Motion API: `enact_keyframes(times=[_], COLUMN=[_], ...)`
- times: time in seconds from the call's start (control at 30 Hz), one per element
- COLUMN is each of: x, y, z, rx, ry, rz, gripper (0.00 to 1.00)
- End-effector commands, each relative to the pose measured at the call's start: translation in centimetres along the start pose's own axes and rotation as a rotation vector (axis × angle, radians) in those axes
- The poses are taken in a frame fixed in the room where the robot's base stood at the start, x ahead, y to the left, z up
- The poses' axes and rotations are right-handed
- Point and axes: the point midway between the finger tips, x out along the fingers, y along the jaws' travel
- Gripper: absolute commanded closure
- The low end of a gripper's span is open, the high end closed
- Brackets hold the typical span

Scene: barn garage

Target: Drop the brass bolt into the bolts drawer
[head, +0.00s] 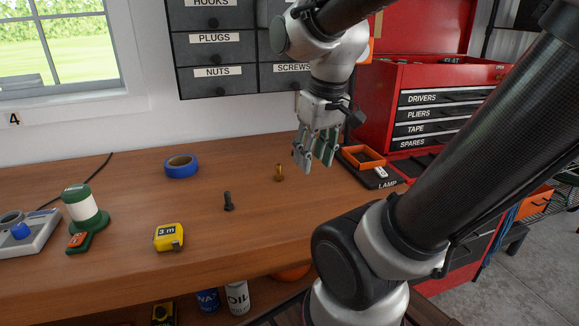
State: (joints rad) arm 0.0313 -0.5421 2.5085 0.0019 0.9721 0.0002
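The brass bolt (279,173) stands upright on the wooden workbench, right of the middle. My gripper (312,167) hangs above the bench, to the right of the bolt and apart from it. Its fingers point down, with a gap between them, and I see nothing held there. A grey drawer cabinet (212,54) hangs on the wall with drawers labelled HOOKS, PLUGS, NUTS and SCREWS. No label reading bolts is legible; my arm hides part of the cabinet's right side, and its top is cut off.
A dark bolt (229,201), blue tape roll (181,167), yellow tape measure (169,237) and green-white spool (84,208) are on the bench (130,200). An orange tray (361,157) lies right of my gripper, before a red tool chest (425,80). The front middle of the bench is clear.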

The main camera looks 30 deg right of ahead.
Motion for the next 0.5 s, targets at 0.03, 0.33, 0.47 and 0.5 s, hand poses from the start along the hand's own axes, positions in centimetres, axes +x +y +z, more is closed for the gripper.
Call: enact_keyframes(times=[0.03,0.33,0.47,0.5], x=[0.9,7.0,9.6,9.9], y=[0.2,1.8,2.5,2.6], z=[-1.3,-10.4,-14.4,-15.3], rx=[0.006,-0.378,-0.676,-0.766], ry=[-0.052,-0.233,-0.251,-0.244], rz=[0.002,-0.045,-0.091,-0.101], gripper=[0.61,0.61,0.61,0.61])
